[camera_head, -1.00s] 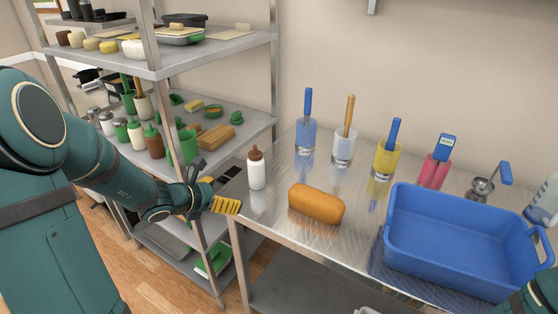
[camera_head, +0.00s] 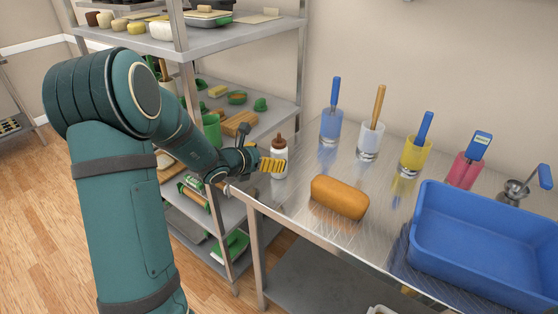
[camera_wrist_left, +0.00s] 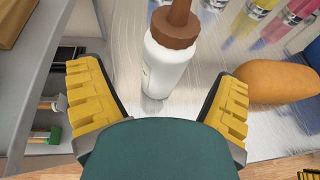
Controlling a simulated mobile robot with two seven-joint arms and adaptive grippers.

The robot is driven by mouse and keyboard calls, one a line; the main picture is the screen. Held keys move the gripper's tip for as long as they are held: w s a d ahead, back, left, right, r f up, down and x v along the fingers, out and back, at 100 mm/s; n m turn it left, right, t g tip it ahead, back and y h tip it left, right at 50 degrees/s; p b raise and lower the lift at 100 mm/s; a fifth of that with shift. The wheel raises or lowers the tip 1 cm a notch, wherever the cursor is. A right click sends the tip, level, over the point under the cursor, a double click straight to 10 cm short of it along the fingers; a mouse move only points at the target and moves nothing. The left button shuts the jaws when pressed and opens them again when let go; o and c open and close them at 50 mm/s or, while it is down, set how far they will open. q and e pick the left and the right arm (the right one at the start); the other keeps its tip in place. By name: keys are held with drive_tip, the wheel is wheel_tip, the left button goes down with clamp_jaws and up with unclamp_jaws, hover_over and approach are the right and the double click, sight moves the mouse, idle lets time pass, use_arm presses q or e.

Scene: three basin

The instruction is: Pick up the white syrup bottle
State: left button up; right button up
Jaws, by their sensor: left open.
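The white syrup bottle (camera_head: 279,160) with a brown nozzle cap stands upright at the left end of the steel table. In the left wrist view the bottle (camera_wrist_left: 166,68) stands just ahead of the fingers, between their lines. My left gripper (camera_head: 259,156) is open and empty, its yellow finger in front of part of the bottle in the head view. In the left wrist view its two yellow-padded fingers (camera_wrist_left: 160,110) are spread wide on both sides. My right gripper is not in the head view.
A bread loaf (camera_head: 339,197) lies right of the bottle on the steel table (camera_head: 300,215). Several coloured cups with utensils, including a blue one (camera_head: 331,126), stand behind. A blue basin (camera_head: 480,245) fills the right side. A loaded metal shelf (camera_head: 235,40) stands at the left.

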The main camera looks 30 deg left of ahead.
sight(273, 156)
use_arm(q)
drive_tip(key=x, duration=0.4)
drive_tip(key=shift+w+d+f+b, duration=0.2)
drive_tip(key=shift+w+d+b, duration=0.05)
drive_tip(key=shift+d+b, duration=0.15)
drive_tip(key=c, duration=1.4)
wheel_tip(273, 156, up, 10)
drive_tip(key=p, duration=0.3)
